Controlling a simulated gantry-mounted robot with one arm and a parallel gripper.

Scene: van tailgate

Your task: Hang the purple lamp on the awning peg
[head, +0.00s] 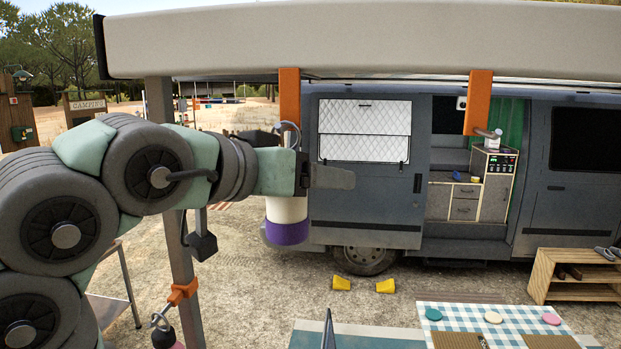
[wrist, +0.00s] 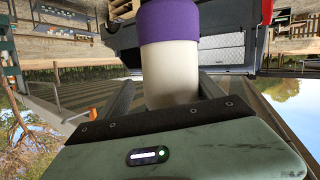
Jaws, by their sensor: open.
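The purple lamp (head: 287,232) has a white body and a purple base. It hangs upright below the left orange awning bracket (head: 289,95). A grey hook or loop (head: 290,127) shows at that bracket's lower end; I cannot tell exactly how it sits on the peg. My gripper (head: 332,177) crosses in front of the lamp's upper part and hides it. In the wrist view the picture is inverted, and the lamp (wrist: 168,25) stands between the two fingers of my gripper (wrist: 166,82). The fingers are open, one on each side of its white body.
A second orange bracket (head: 478,100) with a grey peg hangs farther right under the awning (head: 370,40). A post (head: 172,250) with an orange clamp (head: 183,291) stands at left, a dark hooked item beside it. A checked table (head: 470,322) and wooden shelf (head: 575,275) are lower right.

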